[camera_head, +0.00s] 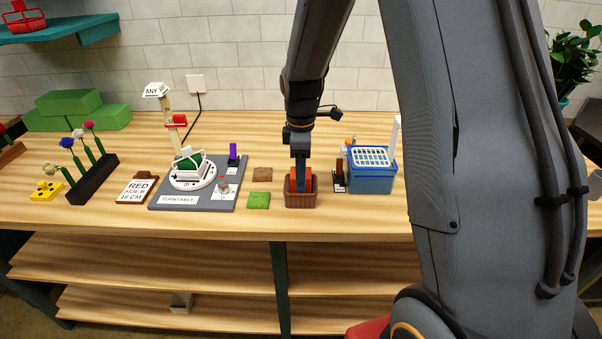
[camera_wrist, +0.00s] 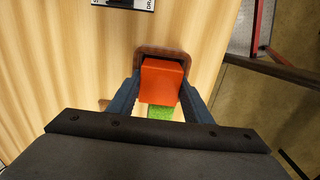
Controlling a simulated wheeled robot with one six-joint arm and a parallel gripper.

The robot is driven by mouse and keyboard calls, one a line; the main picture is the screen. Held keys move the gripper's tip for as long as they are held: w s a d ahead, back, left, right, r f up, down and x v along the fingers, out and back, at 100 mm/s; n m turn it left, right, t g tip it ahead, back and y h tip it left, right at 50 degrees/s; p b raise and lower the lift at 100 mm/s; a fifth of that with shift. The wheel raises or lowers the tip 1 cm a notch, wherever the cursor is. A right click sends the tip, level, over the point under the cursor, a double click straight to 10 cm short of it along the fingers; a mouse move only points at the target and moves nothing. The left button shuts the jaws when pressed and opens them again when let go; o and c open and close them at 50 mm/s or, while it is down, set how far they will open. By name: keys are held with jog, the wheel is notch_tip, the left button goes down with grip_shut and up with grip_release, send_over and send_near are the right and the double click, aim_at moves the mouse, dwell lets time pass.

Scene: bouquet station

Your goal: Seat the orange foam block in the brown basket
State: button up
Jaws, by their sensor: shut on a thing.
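The orange foam block (camera_head: 300,180) is at the mouth of the brown basket (camera_head: 300,199), its upper part showing above or level with the rim. In the wrist view the orange block (camera_wrist: 161,82) sits between my two fingers, with the brown basket's rim (camera_wrist: 163,50) behind it. My gripper (camera_head: 300,172) points straight down over the basket and is shut on the block. How deep the block sits, and whether it touches the basket floor, is hidden by the basket wall and my fingers.
A green foam piece (camera_head: 258,201) and a brown piece (camera_head: 262,174) lie left of the basket. A grey turntable board (camera_head: 220,196) is farther left. A blue crate with a white grid (camera_head: 372,180) stands close on the right. The table's front edge (camera_head: 300,230) is near.

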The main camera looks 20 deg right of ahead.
jog(key=o, duration=1.7)
jog(key=shift+o, duration=0.2)
jog(key=shift+r+p, duration=2.6)
jog(key=shift+r, duration=0.95)
jog(key=s+f+m+b, duration=0.3)
jog(key=s+m+b, duration=0.2)
jog(key=s+m, duration=0.2)
jog(key=s+f+m+t+b, duration=0.1)
jog(key=s+f+m+b, duration=0.2)
jog(key=s, duration=0.7)
jog(key=m+b, duration=0.2)
jog(key=m, duration=0.2)
jog(key=shift+s+f, duration=0.15)
jog(key=shift+f, duration=0.15)
